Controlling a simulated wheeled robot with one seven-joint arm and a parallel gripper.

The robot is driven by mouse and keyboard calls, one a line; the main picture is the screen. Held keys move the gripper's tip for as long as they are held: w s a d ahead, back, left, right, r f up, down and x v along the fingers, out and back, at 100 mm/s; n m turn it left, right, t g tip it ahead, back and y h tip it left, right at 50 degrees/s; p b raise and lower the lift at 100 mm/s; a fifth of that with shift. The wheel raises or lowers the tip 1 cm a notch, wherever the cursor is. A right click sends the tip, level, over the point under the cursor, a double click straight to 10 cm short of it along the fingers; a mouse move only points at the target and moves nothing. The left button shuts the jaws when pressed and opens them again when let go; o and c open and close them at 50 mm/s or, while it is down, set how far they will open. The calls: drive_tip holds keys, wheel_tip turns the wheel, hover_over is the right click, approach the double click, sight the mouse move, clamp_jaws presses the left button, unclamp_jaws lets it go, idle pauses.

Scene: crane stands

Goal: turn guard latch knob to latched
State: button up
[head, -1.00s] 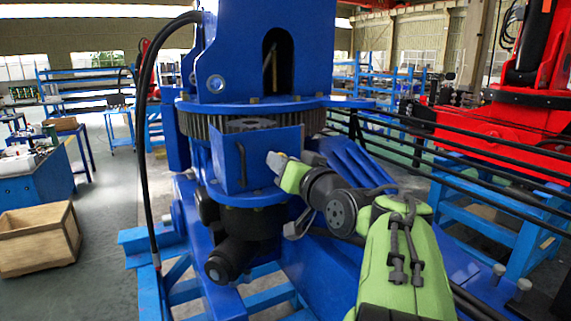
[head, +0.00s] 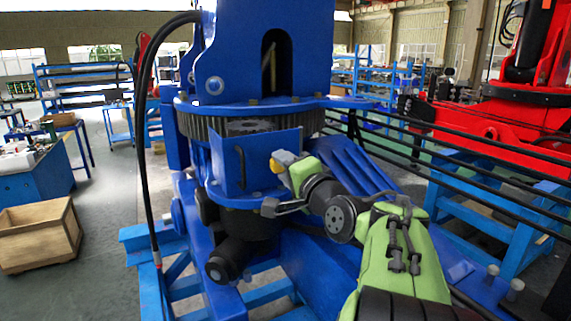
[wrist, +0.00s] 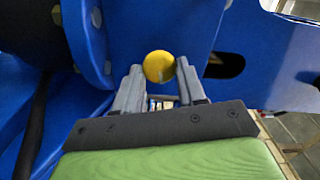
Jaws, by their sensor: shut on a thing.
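The guard latch knob is a round yellow knob (wrist: 158,66) on the blue guard in the wrist view. My gripper (wrist: 160,76) has its two grey fingers on either side of the knob and is shut on it. In the head view, my gripper (head: 279,163) reaches the right edge of the blue guard (head: 235,172), which has a dark curved arrow on its face. A yellow bit of the knob (head: 284,157) shows at the fingertips; the rest is hidden. The knob's turn angle cannot be read.
A toothed ring (head: 240,123) and blue crane column (head: 245,45) stand above the guard. A black hose (head: 145,130) hangs at left. A wooden crate (head: 38,236) sits on the floor. Red machinery (head: 490,120) and blue stands are at right.

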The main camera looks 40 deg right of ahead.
drive_tip(key=shift+m+p, duration=0.45)
drive_tip(key=shift+m, duration=1.05)
drive_tip(key=shift+f, duration=0.1)
drive_tip(key=o, duration=1)
drive_tip(key=b+v, duration=0.2)
drive_tip(key=v, duration=1.3)
drive_tip(key=shift+s+a, duration=0.2)
drive_tip(key=shift+s, duration=0.15)
